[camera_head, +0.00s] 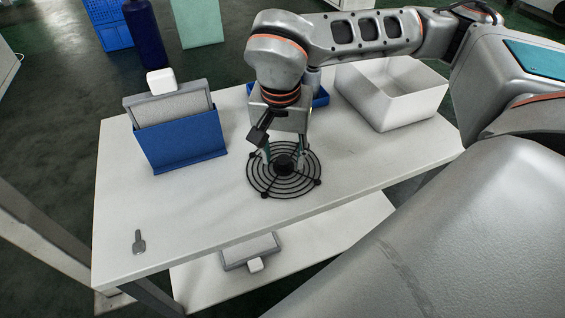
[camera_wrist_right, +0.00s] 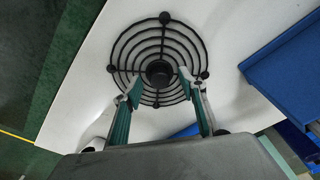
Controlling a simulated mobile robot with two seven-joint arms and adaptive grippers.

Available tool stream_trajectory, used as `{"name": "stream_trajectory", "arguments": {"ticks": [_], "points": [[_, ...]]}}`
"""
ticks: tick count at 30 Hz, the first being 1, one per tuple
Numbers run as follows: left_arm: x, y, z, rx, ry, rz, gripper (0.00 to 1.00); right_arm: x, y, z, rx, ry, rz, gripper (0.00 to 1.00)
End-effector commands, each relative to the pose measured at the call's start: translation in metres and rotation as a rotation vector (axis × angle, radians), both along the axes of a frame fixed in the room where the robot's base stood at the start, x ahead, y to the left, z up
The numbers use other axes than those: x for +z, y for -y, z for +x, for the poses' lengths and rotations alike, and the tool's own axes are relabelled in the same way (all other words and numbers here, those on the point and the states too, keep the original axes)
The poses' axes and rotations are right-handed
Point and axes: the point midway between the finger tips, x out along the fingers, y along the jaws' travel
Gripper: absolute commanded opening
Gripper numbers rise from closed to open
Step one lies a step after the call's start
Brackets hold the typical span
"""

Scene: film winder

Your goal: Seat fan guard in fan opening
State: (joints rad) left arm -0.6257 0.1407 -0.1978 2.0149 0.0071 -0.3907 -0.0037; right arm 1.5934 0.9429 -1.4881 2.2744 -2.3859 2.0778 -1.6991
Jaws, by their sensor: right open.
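The fan guard (camera_head: 262,181) is a black round wire grille with concentric rings, a solid hub and small lugs on its rim. It appears to lie flat on the white table, and it also shows in the right wrist view (camera_wrist_right: 126,43). My right gripper (camera_head: 284,157) points down over the guard. Its two fingers (camera_wrist_right: 159,85) are apart, on either side of the hub; I cannot tell whether they touch the guard. No fan opening can be made out in either view. My left gripper is out of view.
On the white table (camera_head: 215,215), a blue holder with a grey framed panel (camera_head: 187,141) stands left, a blue tray (camera_head: 321,98) behind my gripper, and a white bin (camera_head: 400,107) at right. A small grey tool (camera_head: 139,241) lies front left. The front middle is clear.

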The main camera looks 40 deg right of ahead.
Motion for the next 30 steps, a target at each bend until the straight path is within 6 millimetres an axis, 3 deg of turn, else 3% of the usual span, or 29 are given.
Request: {"name": "stream_trajectory", "arguments": {"ticks": [10, 15, 30], "points": [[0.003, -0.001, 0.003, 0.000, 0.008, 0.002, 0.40, -0.008, 0.001, 0.001, 0.000, 0.001, 0.000, 0.41], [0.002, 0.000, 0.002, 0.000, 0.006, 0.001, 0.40, -0.008, 0.001, 0.001, 0.000, 0.001, 0.000, 0.00], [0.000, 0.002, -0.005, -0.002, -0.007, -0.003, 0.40, 0.003, 0.001, 0.001, 0.000, 0.004, 0.000, 0.00]]}}
